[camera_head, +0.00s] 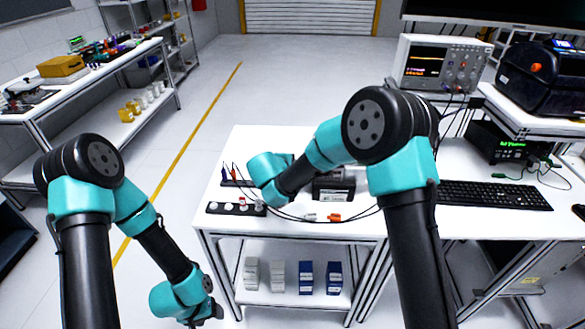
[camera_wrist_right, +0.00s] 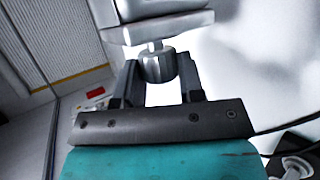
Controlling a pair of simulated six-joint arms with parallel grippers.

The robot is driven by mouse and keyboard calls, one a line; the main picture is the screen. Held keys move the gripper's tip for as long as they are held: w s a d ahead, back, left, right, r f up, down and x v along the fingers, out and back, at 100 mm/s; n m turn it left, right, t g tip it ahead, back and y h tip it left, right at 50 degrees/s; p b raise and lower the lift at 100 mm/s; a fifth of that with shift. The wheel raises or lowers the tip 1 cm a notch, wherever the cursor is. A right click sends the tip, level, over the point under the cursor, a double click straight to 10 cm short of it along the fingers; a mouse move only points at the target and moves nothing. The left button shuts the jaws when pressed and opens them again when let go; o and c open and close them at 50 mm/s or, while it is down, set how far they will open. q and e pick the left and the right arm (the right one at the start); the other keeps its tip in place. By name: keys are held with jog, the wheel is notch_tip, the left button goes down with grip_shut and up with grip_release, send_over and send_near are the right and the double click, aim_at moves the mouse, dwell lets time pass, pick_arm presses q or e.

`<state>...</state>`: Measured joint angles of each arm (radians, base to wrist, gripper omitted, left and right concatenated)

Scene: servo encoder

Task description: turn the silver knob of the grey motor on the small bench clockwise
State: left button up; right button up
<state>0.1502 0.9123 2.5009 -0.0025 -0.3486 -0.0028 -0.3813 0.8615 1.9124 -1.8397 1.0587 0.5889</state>
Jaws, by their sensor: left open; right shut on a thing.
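In the right wrist view the silver knob (camera_wrist_right: 158,66) sits on a short shaft of the grey motor (camera_wrist_right: 165,28). My right gripper (camera_wrist_right: 160,80) has one finger on each side of the knob and is shut on it. In the head view my right arm hides the right gripper and the knob, over the small bench (camera_head: 222,226). My left gripper (camera_head: 213,314) hangs low at the bottom, left of the bench and away from it. It is open and empty, and small in view.
A dark box (camera_head: 334,188) stands on the bench. Cables, connectors and a black strip (camera_head: 237,209) with small parts lie near its front edge. A keyboard (camera_head: 490,195) and an oscilloscope (camera_head: 440,65) are to the right. The floor left of the bench is clear.

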jog(key=t, duration=0.1)
jog(key=m+t+h, duration=0.1)
jog(key=t, duration=0.1)
jog(key=shift+s+f, duration=0.1)
jog(key=shift+f, duration=0.2)
jog(key=shift+f+m+t+h, duration=0.1)
jog(key=shift+m+t+h, duration=0.55)
jog(key=shift+t, duration=1.05)
jog(key=o, duration=0.9)
jog(key=v, duration=1.7)
jog(key=shift+s+f, duration=0.15)
jog(key=shift+s, duration=0.05)
